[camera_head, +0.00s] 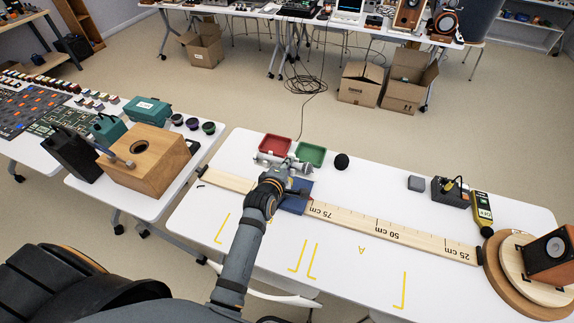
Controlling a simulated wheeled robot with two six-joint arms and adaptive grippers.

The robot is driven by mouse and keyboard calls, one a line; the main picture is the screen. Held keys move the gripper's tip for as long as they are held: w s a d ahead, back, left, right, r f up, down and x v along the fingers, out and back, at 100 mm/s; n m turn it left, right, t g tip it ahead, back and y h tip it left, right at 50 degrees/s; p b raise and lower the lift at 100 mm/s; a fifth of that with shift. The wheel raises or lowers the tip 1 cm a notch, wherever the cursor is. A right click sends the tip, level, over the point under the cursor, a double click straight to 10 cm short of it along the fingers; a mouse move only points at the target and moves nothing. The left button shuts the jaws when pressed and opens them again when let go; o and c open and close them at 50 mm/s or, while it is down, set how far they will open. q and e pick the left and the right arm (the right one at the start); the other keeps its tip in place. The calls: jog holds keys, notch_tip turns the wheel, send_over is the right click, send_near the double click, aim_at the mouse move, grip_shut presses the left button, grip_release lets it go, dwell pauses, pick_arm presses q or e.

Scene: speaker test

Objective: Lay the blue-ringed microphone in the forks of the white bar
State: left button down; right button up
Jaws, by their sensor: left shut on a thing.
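My left gripper (289,186) is over the table, beside the blue mat (296,204) and the long wooden ruler. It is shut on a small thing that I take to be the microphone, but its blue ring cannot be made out. Silver-grey parts (300,166) show just beyond the gripper, in front of the red and green trays. I cannot tell whether they belong to the microphone, the white bar or my gripper. The forks of the white bar cannot be picked out. My right gripper is not in view.
The ruler (395,233) runs along the white table (375,280). A red tray (275,144), a green tray (311,153) and a black ball (341,162) lie behind it. At right are a yellow meter (482,210) and a speaker (550,255). The front of the table is clear.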

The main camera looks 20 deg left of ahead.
pick_arm(q)
jog(key=shift+f, duration=0.15)
jog(key=c, duration=1.3)
grip_release()
jog(key=shift+o, duration=0.7)
jog(key=shift+d+f, duration=0.1)
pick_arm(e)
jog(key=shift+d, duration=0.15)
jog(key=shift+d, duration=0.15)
